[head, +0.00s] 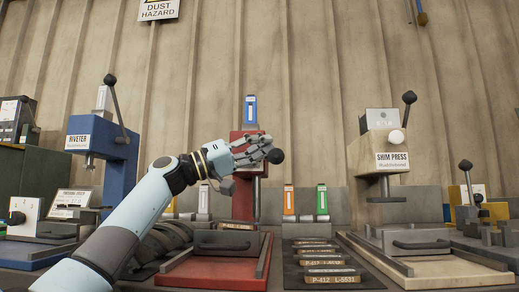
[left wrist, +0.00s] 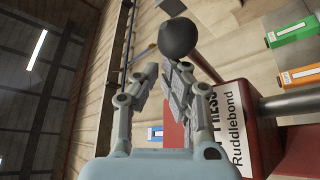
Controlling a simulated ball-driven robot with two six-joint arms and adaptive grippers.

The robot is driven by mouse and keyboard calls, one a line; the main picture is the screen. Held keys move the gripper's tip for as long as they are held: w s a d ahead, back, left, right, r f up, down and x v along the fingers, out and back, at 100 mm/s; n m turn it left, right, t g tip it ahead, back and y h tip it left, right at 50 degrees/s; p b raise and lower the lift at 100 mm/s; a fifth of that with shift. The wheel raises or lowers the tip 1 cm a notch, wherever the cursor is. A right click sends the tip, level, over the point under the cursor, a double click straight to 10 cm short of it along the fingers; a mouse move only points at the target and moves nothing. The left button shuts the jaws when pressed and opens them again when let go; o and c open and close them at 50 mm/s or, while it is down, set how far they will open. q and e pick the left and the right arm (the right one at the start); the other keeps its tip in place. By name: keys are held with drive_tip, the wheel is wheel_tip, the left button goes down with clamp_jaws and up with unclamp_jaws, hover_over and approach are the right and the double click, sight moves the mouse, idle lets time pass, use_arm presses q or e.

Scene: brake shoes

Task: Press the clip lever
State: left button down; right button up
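The red press (head: 242,190) stands in the middle of the head view. Its lever ends in a black ball knob (head: 276,156). My left gripper (head: 262,147) is at the knob, its fingertips just left of it. In the left wrist view the knob (left wrist: 177,38) shows large, just past the fingertips (left wrist: 158,68). The fingers are partly apart with nothing seen between them. Whether they touch the knob I cannot tell. The press's white label (left wrist: 227,125) is partly hidden and ends in "PRESS Ruddlebond". My right gripper is not in view.
A blue riveter (head: 103,150) stands to the left and a beige shim press (head: 380,160) to the right, both with levers. Orange (head: 289,200) and green (head: 322,200) holders stand behind the tray.

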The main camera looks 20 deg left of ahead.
use_arm(q)
drive_tip(key=shift+d+f, duration=0.2)
drive_tip(key=shift+f, duration=0.85)
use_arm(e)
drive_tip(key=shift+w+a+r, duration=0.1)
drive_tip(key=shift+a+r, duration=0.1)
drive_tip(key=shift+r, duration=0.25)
use_arm(q)
drive_tip(key=r+v, duration=0.1)
drive_tip(key=v, duration=1)
drive_tip(key=shift+s+a+r, duration=0.2)
drive_tip(key=shift+s+a, duration=0.1)
drive_tip(key=shift+a, duration=0.3)
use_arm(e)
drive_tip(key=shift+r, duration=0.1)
